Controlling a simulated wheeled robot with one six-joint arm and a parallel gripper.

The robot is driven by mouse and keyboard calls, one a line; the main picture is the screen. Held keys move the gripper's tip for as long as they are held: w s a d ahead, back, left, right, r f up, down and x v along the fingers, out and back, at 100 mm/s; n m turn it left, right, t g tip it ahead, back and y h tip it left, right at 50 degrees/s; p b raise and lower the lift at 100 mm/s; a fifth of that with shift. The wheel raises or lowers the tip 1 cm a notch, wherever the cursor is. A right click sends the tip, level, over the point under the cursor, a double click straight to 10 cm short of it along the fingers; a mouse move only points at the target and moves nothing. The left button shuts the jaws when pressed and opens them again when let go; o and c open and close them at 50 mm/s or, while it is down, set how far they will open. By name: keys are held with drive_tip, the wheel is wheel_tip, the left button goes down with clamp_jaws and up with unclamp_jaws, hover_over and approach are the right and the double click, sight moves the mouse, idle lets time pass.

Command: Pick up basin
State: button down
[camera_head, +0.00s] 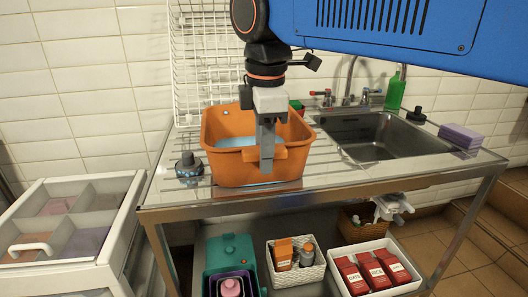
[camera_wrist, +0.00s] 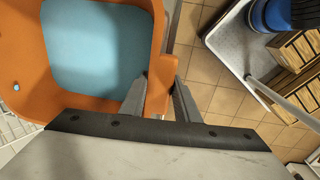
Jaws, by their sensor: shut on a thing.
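The basin (camera_head: 222,165) is orange with a light blue inner bottom. In the head view it is on or just above the ribbed metal drainboard, left of the sink; I cannot tell whether it touches. My gripper (camera_head: 267,160) comes down from above at its near side and is shut on the near rim or handle. In the wrist view the basin (camera_wrist: 157,40) fills the upper left, and my gripper (camera_wrist: 160,95) has one finger inside and one outside the orange edge. The basin's far underside is hidden.
A sink (camera_head: 375,140) with taps is to the right, with a green bottle (camera_head: 395,92) behind and a purple sponge (camera_head: 460,136) beside it. A dark-topped jar (camera_head: 189,166) stands left of the basin. A white wire rack (camera_head: 195,60) rises behind. Boxes fill the lower shelf.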

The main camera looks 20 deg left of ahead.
drive_tip(key=c, duration=1.4)
unclamp_jaws()
drive_tip(key=shift+f, duration=0.1)
drive_tip(key=shift+o, duration=0.2)
wheel_tip(320, 180, up, 12)
drive_tip(key=s, duration=0.1)
drive_tip(key=shift+d, duration=0.35)
